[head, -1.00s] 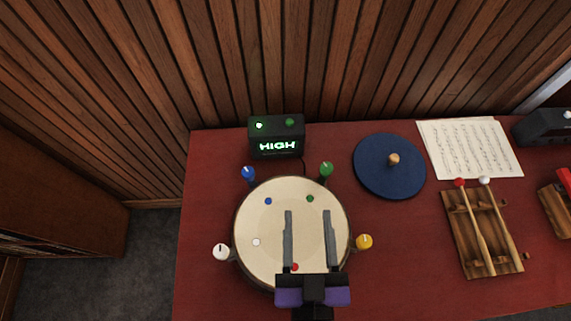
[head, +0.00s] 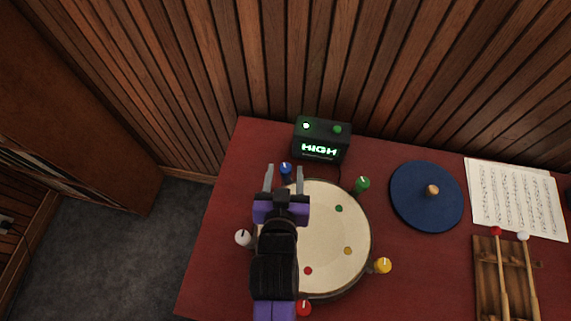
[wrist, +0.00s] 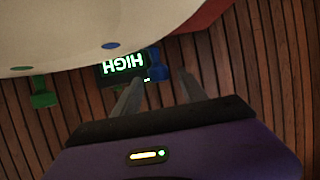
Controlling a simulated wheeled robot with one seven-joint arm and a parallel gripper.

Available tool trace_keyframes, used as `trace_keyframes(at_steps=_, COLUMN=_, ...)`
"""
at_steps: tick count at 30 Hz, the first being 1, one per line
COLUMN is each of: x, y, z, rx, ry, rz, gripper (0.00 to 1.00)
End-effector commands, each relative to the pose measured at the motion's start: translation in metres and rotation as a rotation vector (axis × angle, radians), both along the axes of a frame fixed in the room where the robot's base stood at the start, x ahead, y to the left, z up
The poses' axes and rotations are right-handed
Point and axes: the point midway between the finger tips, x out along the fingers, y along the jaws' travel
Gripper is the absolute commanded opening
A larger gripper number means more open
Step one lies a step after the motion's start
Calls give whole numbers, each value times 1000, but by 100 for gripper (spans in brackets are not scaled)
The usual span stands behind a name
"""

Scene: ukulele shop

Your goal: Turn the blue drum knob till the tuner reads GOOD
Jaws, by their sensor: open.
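The blue drum knob (head: 286,169) stands at the drum's back left rim. The tuner (head: 321,140), a black box behind the drum, reads HIGH in green. The pale round drum (head: 330,225) lies on the red table. My gripper (head: 285,173) is open and empty, and in the head view the blue knob shows between its fingertips. In the wrist view the blue knob (wrist: 154,68) also appears between the fingertips (wrist: 163,78), beside the upside-down tuner (wrist: 120,68). I cannot tell whether the fingers touch the knob.
Other drum knobs are green (head: 362,185), yellow (head: 382,265), red (head: 304,308) and white (head: 243,237). A round blue pad (head: 410,208), sheet music (head: 516,195) and a wooden mallet rack (head: 489,285) lie to the right. A wood-slat wall (head: 400,60) stands close behind the table.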

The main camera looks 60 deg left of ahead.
Motion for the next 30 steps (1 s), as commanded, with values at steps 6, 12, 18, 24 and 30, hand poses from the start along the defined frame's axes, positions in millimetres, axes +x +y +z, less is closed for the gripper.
trace_keyframes(at_steps=6, x=10, y=17, z=-8, rx=1, ry=-1, rz=0, gripper=50)
trace_keyframes(at_steps=12, x=12, y=20, z=-10, rx=1, ry=-1, rz=0, gripper=50)
trace_keyframes(at_steps=18, x=12, y=20, z=-10, rx=1, ry=-1, rz=0, gripper=38)
trace_keyframes(at_steps=24, x=12, y=20, z=-10, rx=1, ry=-1, rz=0, gripper=0)
trace_keyframes(at_steps=30, x=12, y=20, z=-9, rx=-1, ry=-1, rz=3, gripper=0)
